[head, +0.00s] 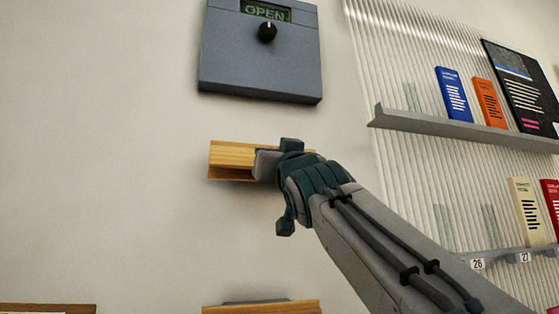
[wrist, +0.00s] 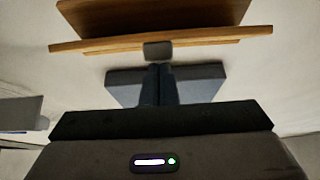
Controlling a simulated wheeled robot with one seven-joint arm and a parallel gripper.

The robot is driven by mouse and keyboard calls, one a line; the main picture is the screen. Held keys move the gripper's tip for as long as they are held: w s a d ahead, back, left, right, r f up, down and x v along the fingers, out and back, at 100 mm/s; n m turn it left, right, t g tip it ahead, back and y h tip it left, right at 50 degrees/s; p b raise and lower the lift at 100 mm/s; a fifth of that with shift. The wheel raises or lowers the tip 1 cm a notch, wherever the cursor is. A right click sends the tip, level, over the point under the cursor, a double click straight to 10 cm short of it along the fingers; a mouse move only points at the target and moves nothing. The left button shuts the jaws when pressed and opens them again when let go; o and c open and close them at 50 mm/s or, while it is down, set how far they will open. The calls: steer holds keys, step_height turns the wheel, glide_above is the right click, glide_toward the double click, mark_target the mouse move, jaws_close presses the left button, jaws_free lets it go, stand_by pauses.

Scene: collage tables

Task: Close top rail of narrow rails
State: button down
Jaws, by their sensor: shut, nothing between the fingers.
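A narrow wooden rail (head: 230,154) sticks out from the wall in the middle of the head view, with an upper board and a lower board and a gap between them. Its right part is hidden behind my gripper (head: 265,164). In the wrist view the wooden rail (wrist: 215,36) spans the top, with a small grey tab (wrist: 158,51) at its middle. My gripper (wrist: 158,70) is shut and empty, its tips just short of the tab in that picture. I cannot tell whether they touch it.
A grey box (head: 260,60) with a knob and a display reading OPEN hangs above the rail. Another wooden piece (head: 262,308) is below, and one (head: 48,309) at the lower left. Shelves with books (head: 453,95) stand to the right. The wall at left is bare.

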steer(key=w+a+f+b, duration=0.1)
steer(key=w+f+b, duration=0.2)
steer(key=f+b, duration=0.1)
steer(key=shift+w+f+b, duration=0.3)
steer(key=shift+f+b, duration=0.1)
steer(key=shift+b, duration=0.1)
steer(key=shift+w+a+f, duration=0.15)
steer(key=shift+w+f, duration=0.1)
steer(key=shift+w, duration=0.05)
stand_by(0.4)
steer(key=s+d+r, duration=0.1)
steer(key=s+d, duration=0.1)
steer(key=s, duration=0.3)
step_height(320, 180, down, 10)
steer(key=s+b, duration=0.2)
steer(key=b, duration=0.3)
steer(key=shift+r, duration=0.15)
steer(key=shift+s, duration=0.1)
